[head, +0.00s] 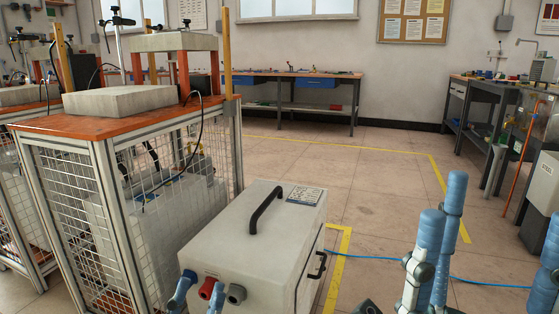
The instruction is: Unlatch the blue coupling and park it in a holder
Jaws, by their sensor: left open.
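A white box-shaped unit (265,235) with a black handle on top stands in the lower middle of the head view. On its near face, a blue coupling (182,289) sits at the left, beside a red fitting (207,289) and a grey fitting (236,294). The blue one slants down towards the picture's lower edge; its latch cannot be made out. My left gripper (368,307) shows only as a dark part at the bottom edge, open and well right of the couplings, touching none of them. My right gripper is not in view. I cannot make out a holder.
A caged bench (70,124) with an orange top stands close on the left of the unit. A thin blue line (375,257) runs across the floor to the right. Workbenches (292,75) stand along the back wall and the right side. The middle floor is clear.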

